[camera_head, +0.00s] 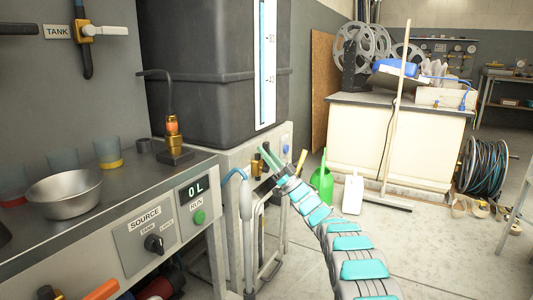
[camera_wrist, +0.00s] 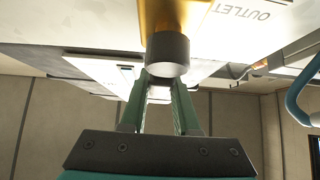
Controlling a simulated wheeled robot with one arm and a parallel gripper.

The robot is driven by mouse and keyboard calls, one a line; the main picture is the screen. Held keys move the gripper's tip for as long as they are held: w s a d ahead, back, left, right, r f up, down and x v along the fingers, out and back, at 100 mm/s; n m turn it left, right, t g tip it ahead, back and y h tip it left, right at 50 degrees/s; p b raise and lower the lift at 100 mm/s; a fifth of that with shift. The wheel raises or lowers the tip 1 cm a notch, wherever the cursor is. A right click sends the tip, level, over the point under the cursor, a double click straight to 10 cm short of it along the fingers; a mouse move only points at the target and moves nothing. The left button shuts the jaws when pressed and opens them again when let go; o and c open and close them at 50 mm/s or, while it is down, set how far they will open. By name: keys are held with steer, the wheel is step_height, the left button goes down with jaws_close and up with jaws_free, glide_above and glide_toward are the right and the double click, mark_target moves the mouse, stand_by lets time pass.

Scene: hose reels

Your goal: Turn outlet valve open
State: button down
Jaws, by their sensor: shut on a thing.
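The outlet valve (camera_head: 256,164) is a brass fitting on the pale panel under the dark tank. In the wrist view the valve's brass body (camera_wrist: 175,14) and dark round end (camera_wrist: 168,55) are close above my fingers, beside an upside-down "OUTLET" label (camera_wrist: 250,14). My gripper (camera_head: 268,156) is at the valve in the head view.
A bench on the left holds a metal bowl (camera_head: 65,193), cups and a 0L display (camera_head: 193,190). A blue-grey hose (camera_head: 245,195) hangs left of my arm. Open floor lies right of my arm.

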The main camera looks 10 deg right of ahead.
steer(key=shift+a, duration=0.1)
steer(key=c, duration=0.6)
jaws_free()
steer(key=shift+c, duration=0.2)
steer(key=v, duration=0.8)
